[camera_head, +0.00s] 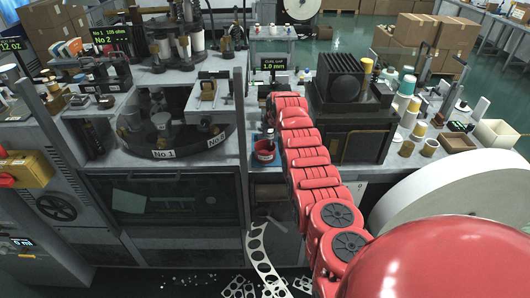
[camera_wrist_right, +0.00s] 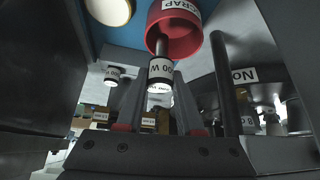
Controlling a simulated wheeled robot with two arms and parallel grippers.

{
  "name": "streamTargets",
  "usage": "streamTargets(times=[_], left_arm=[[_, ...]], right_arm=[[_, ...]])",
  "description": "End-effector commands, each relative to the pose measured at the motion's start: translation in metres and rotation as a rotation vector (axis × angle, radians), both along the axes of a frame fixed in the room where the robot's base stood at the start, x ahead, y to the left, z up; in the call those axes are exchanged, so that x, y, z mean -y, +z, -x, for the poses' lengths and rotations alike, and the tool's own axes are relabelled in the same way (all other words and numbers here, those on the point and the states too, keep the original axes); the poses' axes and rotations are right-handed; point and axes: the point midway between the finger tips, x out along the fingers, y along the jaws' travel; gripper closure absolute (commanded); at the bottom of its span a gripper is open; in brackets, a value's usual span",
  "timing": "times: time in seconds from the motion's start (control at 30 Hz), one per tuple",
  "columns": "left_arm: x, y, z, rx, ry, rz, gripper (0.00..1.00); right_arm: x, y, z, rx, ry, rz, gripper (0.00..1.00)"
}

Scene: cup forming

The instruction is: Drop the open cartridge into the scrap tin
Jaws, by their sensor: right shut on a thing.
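The scrap tin (camera_head: 264,156) is a small red tin with a white label on the bench edge, left of my red right arm. In the right wrist view the red tin (camera_wrist_right: 176,22) shows at the top, its label upside down. My right gripper (camera_wrist_right: 157,88) is shut on the cartridge (camera_wrist_right: 160,70), a small cylinder with a white printed label and a grey metal part. The cartridge overlaps the tin's opening in this view; I cannot tell how far it is inside. In the head view the arm's end largely hides the grip. My left gripper is not in view.
A black finned machine (camera_head: 340,80) stands right of the arm. Cups and tubes crowd the right bench. Another labelled cylinder (camera_wrist_right: 113,74) shows in the wrist view.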

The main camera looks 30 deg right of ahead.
Motion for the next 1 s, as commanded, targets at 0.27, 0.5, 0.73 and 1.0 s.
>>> streamTargets(times=[0.27, 0.5, 0.73, 1.0], left_arm=[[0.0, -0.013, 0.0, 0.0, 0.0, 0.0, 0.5], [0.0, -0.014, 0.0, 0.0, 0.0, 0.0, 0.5], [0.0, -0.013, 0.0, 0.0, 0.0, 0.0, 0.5], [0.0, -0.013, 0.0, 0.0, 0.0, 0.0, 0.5]], right_arm=[[0.0, -0.035, 0.0, 0.0, 0.0, 0.0, 1.0], [0.0, -0.039, 0.0, 0.0, 0.0, 0.0, 1.0], [0.0, -0.039, 0.0, 0.0, 0.0, 0.0, 0.41], [0.0, -0.039, 0.0, 0.001, 0.0, 0.0, 0.29]])
